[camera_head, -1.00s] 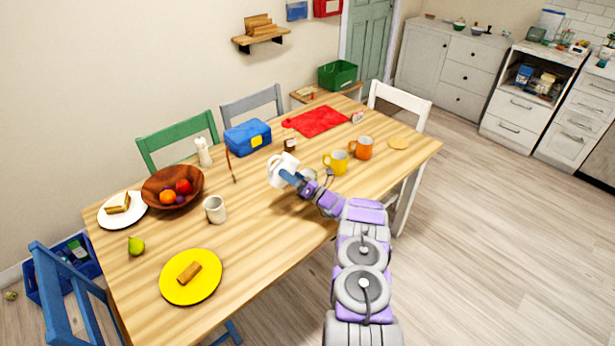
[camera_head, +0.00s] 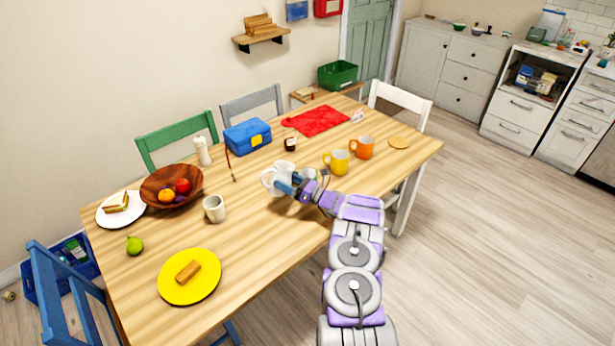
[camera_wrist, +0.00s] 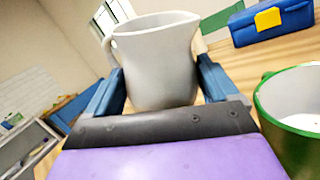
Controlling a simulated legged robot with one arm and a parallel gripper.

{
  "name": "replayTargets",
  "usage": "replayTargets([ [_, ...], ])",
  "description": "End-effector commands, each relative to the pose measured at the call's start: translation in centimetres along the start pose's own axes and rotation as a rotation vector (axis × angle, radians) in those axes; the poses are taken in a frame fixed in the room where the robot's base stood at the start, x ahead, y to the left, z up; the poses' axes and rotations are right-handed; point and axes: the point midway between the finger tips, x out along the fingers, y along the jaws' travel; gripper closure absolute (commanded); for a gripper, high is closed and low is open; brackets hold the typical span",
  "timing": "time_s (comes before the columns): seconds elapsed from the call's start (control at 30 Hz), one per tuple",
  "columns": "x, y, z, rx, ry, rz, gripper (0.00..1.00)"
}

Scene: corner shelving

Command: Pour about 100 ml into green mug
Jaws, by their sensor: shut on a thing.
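My gripper (camera_head: 288,187) is shut on a white pitcher (camera_head: 277,178) over the middle of the table. In the wrist view the pitcher (camera_wrist: 155,65) stands nearly upright between my blue fingers, its spout to the right and its handle to the left. I cannot tell whether its base touches the table, nor see its contents. The green mug (camera_wrist: 268,115) is close on the right in the wrist view, apart from the pitcher. Its inside is pale with a white patch low down; the level is unclear. In the head view the mug (camera_head: 308,173) is mostly hidden by my gripper.
A yellow mug (camera_head: 337,163) and an orange mug (camera_head: 361,148) stand to the right. A beige cup (camera_head: 214,209) stands left, near a wooden fruit bowl (camera_head: 155,203). A small dark jar (camera_head: 290,144) and blue lunchbox (camera_head: 247,137) are behind. Bare tabletop lies in front.

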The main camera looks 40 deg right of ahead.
Motion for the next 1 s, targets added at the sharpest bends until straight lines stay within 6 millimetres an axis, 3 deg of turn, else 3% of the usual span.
replayTargets([
  [0.43,-0.6,-0.8,-5.3,-0.196,0.116,0.002,0.62],
  [0.7,-0.4,-0.5,-5.7,-0.328,0.197,-0.001,0.62],
  [1.0,-0.5,-0.5,-5.9,-0.354,0.214,-0.001,0.62],
])
